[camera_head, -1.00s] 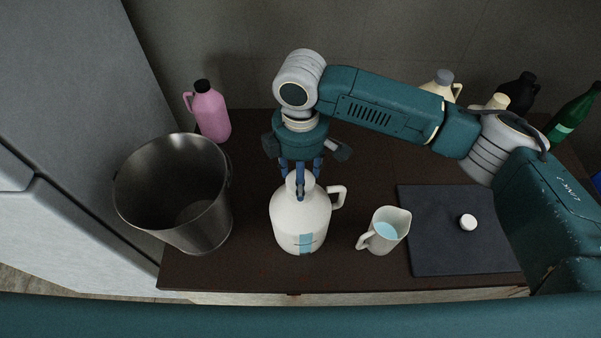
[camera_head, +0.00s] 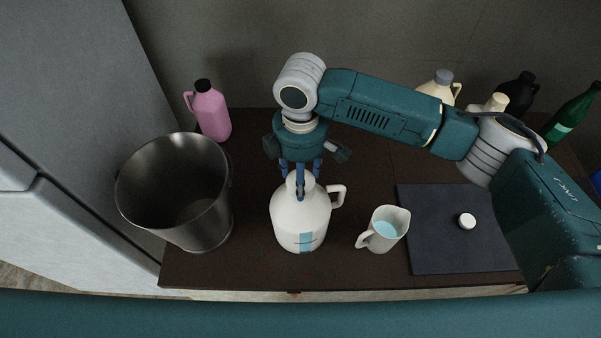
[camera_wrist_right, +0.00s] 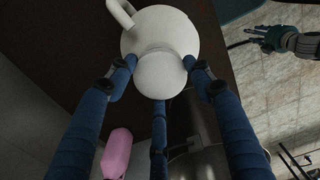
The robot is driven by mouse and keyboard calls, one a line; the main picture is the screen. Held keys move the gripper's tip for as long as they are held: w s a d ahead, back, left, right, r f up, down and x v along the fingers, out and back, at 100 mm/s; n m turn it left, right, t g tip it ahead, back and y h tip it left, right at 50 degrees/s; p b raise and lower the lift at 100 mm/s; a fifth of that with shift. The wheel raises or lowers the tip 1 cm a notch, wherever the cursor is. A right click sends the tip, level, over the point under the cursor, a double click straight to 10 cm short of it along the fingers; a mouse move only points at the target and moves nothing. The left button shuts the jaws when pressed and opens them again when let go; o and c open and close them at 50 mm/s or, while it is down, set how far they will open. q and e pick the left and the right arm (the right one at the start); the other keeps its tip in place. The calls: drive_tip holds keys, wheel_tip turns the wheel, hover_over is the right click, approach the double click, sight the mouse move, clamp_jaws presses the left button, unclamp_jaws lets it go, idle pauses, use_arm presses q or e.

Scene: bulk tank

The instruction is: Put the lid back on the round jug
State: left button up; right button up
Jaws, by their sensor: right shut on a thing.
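The round jug (camera_head: 287,222), white with a blue patch and side handle, stands upright at the table's front middle. My right gripper (camera_head: 300,185) points down over its top. In the right wrist view, the right gripper's fingers (camera_wrist_right: 162,72) are shut around a smooth white round lid (camera_wrist_right: 162,80) on or right at the mouth of the jug (camera_wrist_right: 150,28). No open hole shows; whether the lid is fully seated is hidden.
A metal bucket (camera_head: 215,215) stands left of the jug. A pitcher with bluish liquid (camera_head: 390,215) stands close on its right. A small white cap (camera_head: 467,222) lies on a dark mat (camera_head: 435,255). A pink bottle (camera_head: 211,115) and several others stand at the back.

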drive_tip(key=shift+p, duration=0.5)
idle(0.5)
idle(0.3)
drive_tip(key=o, duration=1.4)
drive_tip(key=shift+c, duration=0.2)
drive_tip(key=shift+r+p, duration=1.15)
drive_tip(key=shift+r, duration=2.35)
